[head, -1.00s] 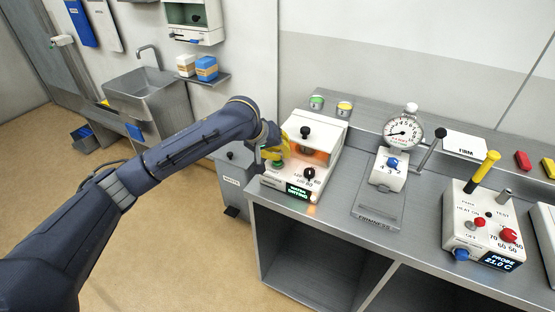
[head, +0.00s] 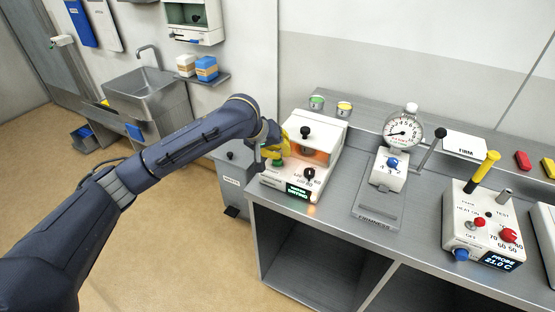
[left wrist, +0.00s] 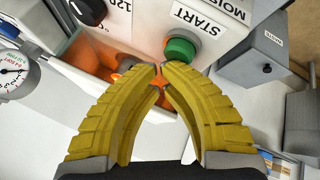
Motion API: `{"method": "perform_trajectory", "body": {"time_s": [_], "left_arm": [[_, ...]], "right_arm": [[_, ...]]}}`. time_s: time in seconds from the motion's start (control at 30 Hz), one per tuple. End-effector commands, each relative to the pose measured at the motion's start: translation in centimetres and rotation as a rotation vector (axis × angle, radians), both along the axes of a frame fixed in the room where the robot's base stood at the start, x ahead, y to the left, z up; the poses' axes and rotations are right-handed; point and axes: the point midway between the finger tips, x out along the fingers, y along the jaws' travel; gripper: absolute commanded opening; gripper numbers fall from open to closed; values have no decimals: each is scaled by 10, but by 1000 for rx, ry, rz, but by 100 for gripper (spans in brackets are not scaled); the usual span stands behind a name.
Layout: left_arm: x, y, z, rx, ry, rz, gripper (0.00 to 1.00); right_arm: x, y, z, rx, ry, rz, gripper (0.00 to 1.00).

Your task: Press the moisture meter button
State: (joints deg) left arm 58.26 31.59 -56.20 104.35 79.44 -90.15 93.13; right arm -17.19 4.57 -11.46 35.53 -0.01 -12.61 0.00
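The moisture meter (head: 322,140) is a white box at the left end of the steel bench. It has a black knob on top, a dial, an orange-lit opening and a small lit display (head: 298,191). Its green button (head: 277,162) is on the left of its front. The left wrist view shows the button (left wrist: 180,50) beside a START label. My left gripper (head: 277,150) has yellow fingers. Its tips (left wrist: 159,68) meet with nothing between them, close by the button; I cannot tell whether they touch it. My right gripper is not in view.
A firmness gauge (head: 403,133) on a stand and a probe box (head: 480,226) with a yellow handle stand further right on the bench. Two small tins (head: 344,108) are behind the meter. A grey bin (head: 233,175) is left of the bench.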

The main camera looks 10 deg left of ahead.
Motion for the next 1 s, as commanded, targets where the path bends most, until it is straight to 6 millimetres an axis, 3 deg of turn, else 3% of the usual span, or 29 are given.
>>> {"method": "perform_trajectory", "body": {"time_s": [0.3,0.73,1.0], "left_arm": [[0,0,15,0,-1,1,0],[0,0,19,0,-1,0,0],[0,0,40,-1,-1,1,0]], "right_arm": [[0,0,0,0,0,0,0],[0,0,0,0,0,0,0],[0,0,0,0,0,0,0]]}}
